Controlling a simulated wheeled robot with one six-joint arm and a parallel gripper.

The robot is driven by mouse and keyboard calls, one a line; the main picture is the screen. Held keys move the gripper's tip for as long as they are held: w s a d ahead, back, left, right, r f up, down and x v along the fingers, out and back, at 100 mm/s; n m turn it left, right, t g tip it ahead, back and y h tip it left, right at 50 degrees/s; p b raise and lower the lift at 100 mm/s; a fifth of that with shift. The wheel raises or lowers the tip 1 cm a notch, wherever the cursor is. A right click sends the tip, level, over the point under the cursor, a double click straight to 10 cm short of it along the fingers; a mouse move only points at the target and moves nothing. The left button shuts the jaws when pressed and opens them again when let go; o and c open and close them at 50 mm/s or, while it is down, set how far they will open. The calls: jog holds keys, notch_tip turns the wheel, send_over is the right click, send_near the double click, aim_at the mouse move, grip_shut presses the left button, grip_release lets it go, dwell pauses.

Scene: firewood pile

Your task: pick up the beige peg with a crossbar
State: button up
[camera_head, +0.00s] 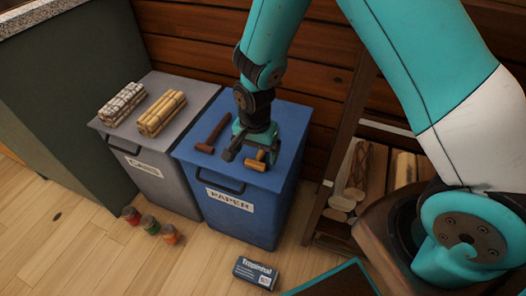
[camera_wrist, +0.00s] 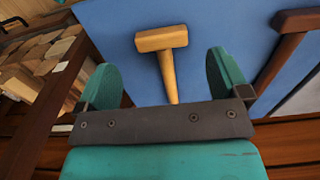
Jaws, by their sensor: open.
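The beige peg with a crossbar (camera_head: 257,164) lies on the blue lid of the PAPER bin (camera_head: 225,201). In the wrist view the beige peg (camera_wrist: 167,62) shows its crossbar at the far end, with its stem running toward my gripper's base. My gripper (camera_wrist: 165,70) is open above the lid, with one teal finger on each side of the stem. The crossbar lies beyond the fingertips in that view. In the head view my gripper (camera_head: 250,154) partly covers the peg.
A dark brown peg (camera_head: 211,136) lies left of my gripper on the same lid. Two stick bundles (camera_head: 161,113) lie on the grey bin (camera_head: 146,166). Several small cans (camera_head: 150,225) and a box (camera_head: 255,273) are on the floor. A firewood rack (camera_head: 362,180) stands right.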

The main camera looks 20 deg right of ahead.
aim_at(255, 162)
notch_tip(255, 162, down, 5)
jog(key=shift+a+r+b, duration=0.15)
jog(key=shift+b, duration=0.35)
jog(key=shift+c, duration=0.4)
jog(key=c, duration=0.9)
jog(key=shift+r, duration=0.1)
